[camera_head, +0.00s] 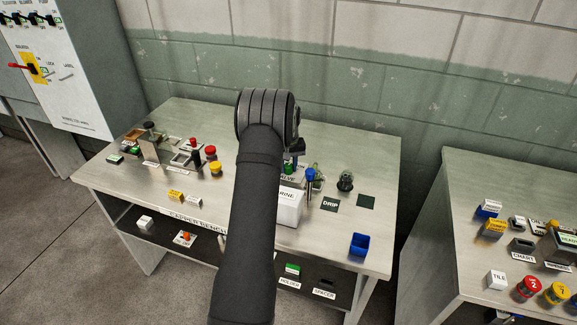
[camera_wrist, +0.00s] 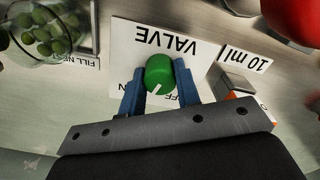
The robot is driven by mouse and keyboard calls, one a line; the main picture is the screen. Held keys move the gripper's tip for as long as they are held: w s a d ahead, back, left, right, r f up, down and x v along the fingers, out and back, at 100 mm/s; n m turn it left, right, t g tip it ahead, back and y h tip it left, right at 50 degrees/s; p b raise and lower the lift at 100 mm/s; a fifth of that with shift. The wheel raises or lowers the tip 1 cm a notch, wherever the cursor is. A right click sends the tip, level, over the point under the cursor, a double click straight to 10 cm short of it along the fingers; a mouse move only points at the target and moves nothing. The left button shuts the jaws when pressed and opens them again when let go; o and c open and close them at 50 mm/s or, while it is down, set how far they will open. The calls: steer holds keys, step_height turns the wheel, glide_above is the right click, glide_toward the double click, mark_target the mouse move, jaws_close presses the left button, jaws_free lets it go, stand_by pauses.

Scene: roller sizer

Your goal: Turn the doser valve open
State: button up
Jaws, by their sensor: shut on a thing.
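The doser valve is a round green knob (camera_wrist: 160,73) on a white plate (camera_wrist: 129,35) lettered VALVE, upside down in the wrist view. A short white mark on the knob points to the bottom of the picture, beside partly covered lettering that ends in FF. My gripper (camera_wrist: 160,69) has its two blue fingers on either side of the knob, shut on it. In the head view my black arm (camera_head: 254,200) reaches over the bench and hides most of the valve area and the fingertips.
A glass of green olives (camera_wrist: 45,33) stands left of the plate in the wrist view. A red round thing (camera_wrist: 294,18) and a 10 ml label (camera_wrist: 245,58) are at the right. The bench (camera_head: 222,119) also holds a blue open box (camera_head: 359,244) at its front right.

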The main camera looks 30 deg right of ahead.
steer(key=m, duration=0.5)
steer(key=shift+m, duration=0.4)
stand_by(0.4)
steer(key=o, duration=1)
step_height(320, 180, up, 18)
steer(key=shift+f, duration=0.25)
steer(key=shift+f, duration=0.1)
step_height(320, 180, down, 17)
steer(key=shift+f, duration=0.15)
stand_by(0.4)
